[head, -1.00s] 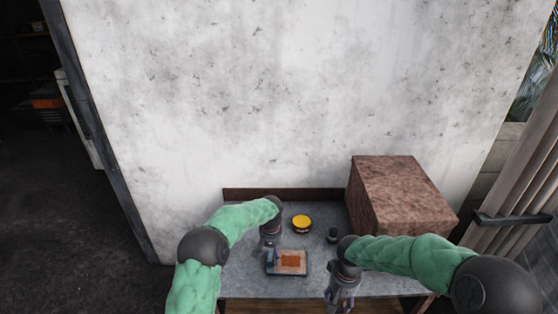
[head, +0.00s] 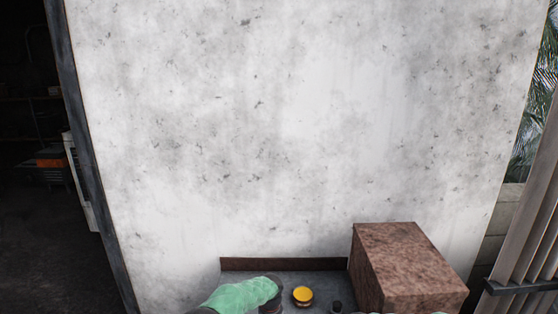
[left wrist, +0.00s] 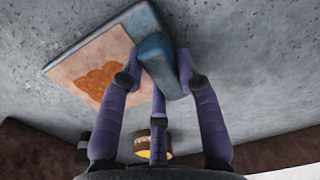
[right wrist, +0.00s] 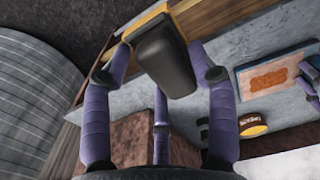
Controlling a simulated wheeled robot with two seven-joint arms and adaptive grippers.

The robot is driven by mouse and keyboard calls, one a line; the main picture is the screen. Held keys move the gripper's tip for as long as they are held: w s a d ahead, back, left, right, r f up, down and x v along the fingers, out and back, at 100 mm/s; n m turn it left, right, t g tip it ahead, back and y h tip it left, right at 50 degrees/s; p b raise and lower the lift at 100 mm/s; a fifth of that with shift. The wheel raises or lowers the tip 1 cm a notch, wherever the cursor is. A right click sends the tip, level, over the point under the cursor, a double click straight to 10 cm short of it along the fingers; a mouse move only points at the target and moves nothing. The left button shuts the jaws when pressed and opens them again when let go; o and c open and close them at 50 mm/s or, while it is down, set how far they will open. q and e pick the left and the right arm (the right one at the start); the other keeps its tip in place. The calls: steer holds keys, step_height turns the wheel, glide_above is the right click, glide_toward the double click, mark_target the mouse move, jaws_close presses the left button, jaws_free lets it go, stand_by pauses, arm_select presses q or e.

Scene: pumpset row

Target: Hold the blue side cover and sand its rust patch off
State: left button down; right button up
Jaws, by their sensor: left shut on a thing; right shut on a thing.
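The blue side cover (left wrist: 65,58) lies on the grey bench in the left wrist view, with a pale face and an orange rust patch (left wrist: 99,69). My left gripper (left wrist: 158,67) is shut on the raised blue block at its edge. The cover also shows in the right wrist view (right wrist: 242,83), rust patch (right wrist: 269,78) facing up. There my right gripper (right wrist: 163,68) is shut on a black block with a yellow-orange edge (right wrist: 165,58), apart from the cover and near the bench's front edge.
A round yellow-topped tin (head: 302,296) and a small dark object (head: 337,307) stand behind the cover. A large brown box (head: 405,268) fills the bench's back right. A low dark strip (head: 284,264) runs along the back, against the wall.

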arm_select(q)
steer(key=c, duration=0.8)
jaws_free()
